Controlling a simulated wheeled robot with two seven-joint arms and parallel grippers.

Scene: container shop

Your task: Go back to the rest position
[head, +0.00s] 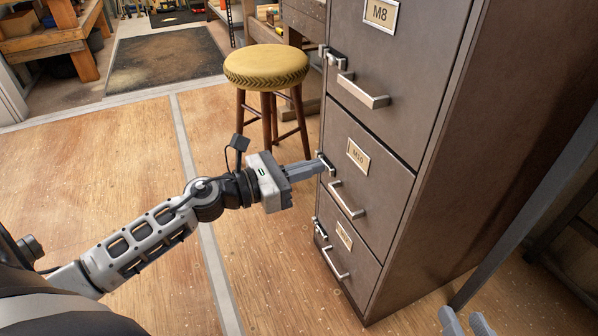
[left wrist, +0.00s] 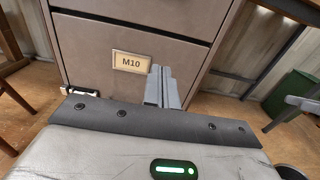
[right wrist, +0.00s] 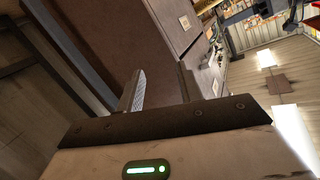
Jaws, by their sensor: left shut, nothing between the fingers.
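My left gripper (head: 318,168) reaches in from the left, its fingers together and empty, with the tips at the left edge of the cabinet's M10 drawer (head: 352,192), by its latch. Whether the tips touch the latch or drawer front I cannot tell. In the left wrist view the shut fingers (left wrist: 162,75) lie in front of the drawer face, right of the M10 label (left wrist: 131,62). My right gripper (head: 465,322) shows only its fingertips at the bottom right edge, apart and empty. The right wrist view shows its fingers (right wrist: 160,85) spread, with the cabinet beyond.
The tall brown filing cabinet (head: 478,150) has its drawers shut, with handles (head: 364,90) sticking out. A stool with a yellow seat (head: 266,66) stands behind my left gripper. A dark mat (head: 165,62) lies farther back. The wooden floor (head: 95,160) at left is clear.

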